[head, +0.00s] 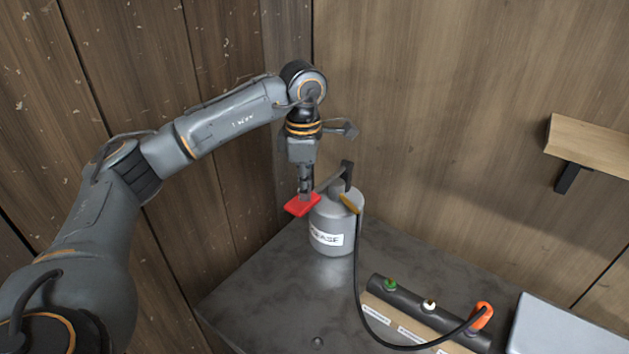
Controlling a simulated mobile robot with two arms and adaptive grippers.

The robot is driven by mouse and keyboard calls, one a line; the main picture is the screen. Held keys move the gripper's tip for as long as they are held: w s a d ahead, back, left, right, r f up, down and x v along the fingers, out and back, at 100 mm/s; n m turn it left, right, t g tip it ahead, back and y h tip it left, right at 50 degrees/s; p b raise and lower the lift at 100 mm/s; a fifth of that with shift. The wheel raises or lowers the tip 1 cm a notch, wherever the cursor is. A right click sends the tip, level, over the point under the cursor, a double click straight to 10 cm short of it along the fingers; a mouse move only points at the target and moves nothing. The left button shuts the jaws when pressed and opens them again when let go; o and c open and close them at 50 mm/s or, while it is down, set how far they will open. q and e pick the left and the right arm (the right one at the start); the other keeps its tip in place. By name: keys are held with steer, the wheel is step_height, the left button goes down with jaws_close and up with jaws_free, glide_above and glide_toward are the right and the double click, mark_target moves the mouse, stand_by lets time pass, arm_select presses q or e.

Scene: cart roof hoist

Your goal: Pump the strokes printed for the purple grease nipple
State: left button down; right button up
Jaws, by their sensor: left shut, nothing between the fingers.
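A grey grease pump (328,222) with a white label stands on the dark table in the corner. Its lever (328,180) ends in a red paddle (301,206). My left gripper (305,194) is shut and points down at the red paddle from above, touching or very close to it. A black hose (357,285) runs from the pump to an orange coupler (482,313) at the right end of a dark bar (408,298). The bar also carries a green nipple (390,285) and a white nipple (429,305). My right gripper is out of view.
Small printed labels (376,315) lie in front of the bar, too small to read. A light grey box (567,325) stands at the right. A wooden shelf (590,146) is on the right wall. The dark table (270,290) is clear in front of the pump.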

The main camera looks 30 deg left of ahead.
arm_select(q)
steer(key=shift+f+b, duration=0.3)
steer(key=shift+f, duration=0.5)
steer(key=shift+r, duration=0.15)
step_height(320, 180, up, 8)
steer(key=p, duration=0.6)
steer(key=shift+r, duration=0.25)
steer(key=shift+f, duration=0.1)
